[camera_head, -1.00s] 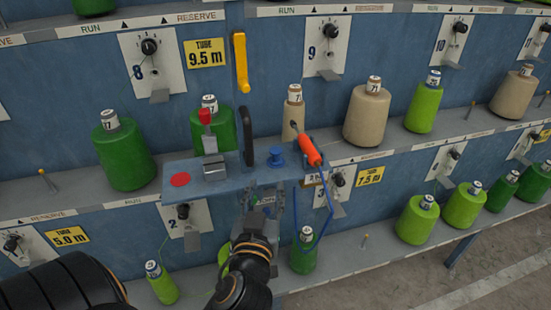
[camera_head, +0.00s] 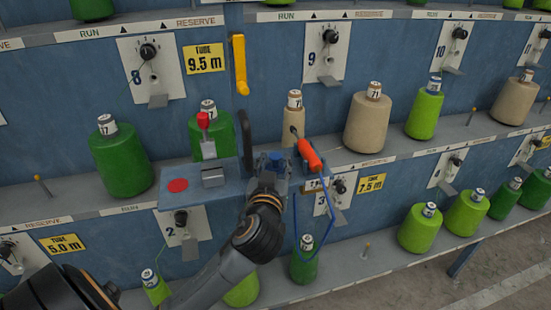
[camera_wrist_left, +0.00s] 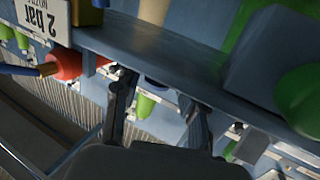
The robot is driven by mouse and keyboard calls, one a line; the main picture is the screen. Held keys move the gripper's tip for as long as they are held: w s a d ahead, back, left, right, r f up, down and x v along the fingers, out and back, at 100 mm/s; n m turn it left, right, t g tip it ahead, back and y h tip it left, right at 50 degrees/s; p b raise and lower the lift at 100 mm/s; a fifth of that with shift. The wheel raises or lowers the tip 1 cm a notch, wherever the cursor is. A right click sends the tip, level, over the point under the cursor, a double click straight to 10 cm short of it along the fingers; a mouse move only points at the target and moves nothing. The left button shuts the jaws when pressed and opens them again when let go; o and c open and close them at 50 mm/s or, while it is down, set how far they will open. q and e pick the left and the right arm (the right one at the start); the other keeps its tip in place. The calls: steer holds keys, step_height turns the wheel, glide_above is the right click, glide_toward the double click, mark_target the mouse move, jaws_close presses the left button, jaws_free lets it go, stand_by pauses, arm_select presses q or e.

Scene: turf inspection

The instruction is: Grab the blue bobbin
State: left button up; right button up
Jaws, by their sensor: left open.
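The blue bobbin (camera_head: 277,158) is a small blue piece on the narrow blue-grey tray (camera_head: 226,190) in front of the rack, in the head view. My left gripper (camera_head: 269,173) is at the tray's front edge, just below and in front of the bobbin, and partly covers it. In the left wrist view the two fingers of my left gripper (camera_wrist_left: 160,95) are apart, close to the tray's edge (camera_wrist_left: 190,58). I cannot make out the bobbin clearly there. My right gripper is not in view.
The tray also holds a red-topped lever (camera_head: 203,122), a black upright handle (camera_head: 246,140) and an orange-handled tool (camera_head: 310,154) with a blue hose (camera_head: 297,220). Green spools (camera_head: 122,158) and tan spools (camera_head: 368,122) stand on the rack shelves behind.

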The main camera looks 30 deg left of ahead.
arm_select(q)
steer(key=shift+c, duration=0.4)
steer(key=c, duration=0.7)
steer(key=shift+o, duration=0.2)
steer(key=shift+r, duration=0.15)
